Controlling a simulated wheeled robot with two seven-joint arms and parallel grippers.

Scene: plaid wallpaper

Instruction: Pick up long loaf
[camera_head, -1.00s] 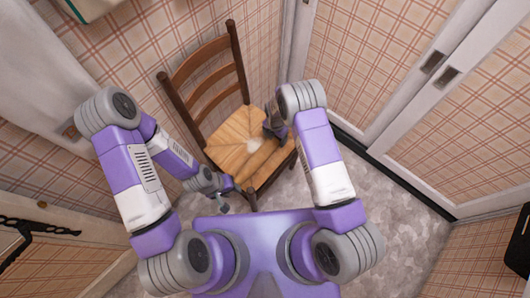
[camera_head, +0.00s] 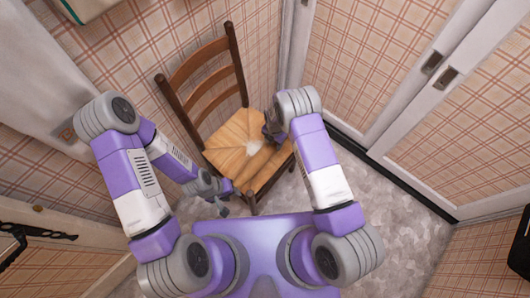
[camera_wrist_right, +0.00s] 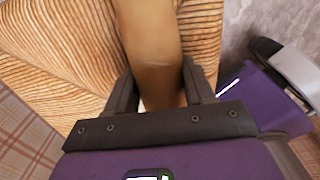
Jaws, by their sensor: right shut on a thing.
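The long loaf (camera_wrist_right: 150,40) is brown and smooth in the right wrist view, lying over the woven chair seat. My right gripper (camera_wrist_right: 163,85) has a finger on each side of the loaf and is shut on it. In the head view my right gripper (camera_head: 272,137) is over the right part of the seat, and my arm hides much of it; the loaf is hard to make out there. My left gripper (camera_head: 222,205) is low in front of the chair, left of the seat's front corner, away from the loaf. Its fingers are too small to read.
The wooden chair (camera_head: 235,138) has a ladder back and a woven seat, close to the plaid wall (camera_head: 100,45). White-framed doors (camera_head: 430,70) stand at the right. Grey floor (camera_head: 385,200) is clear to the right of my body.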

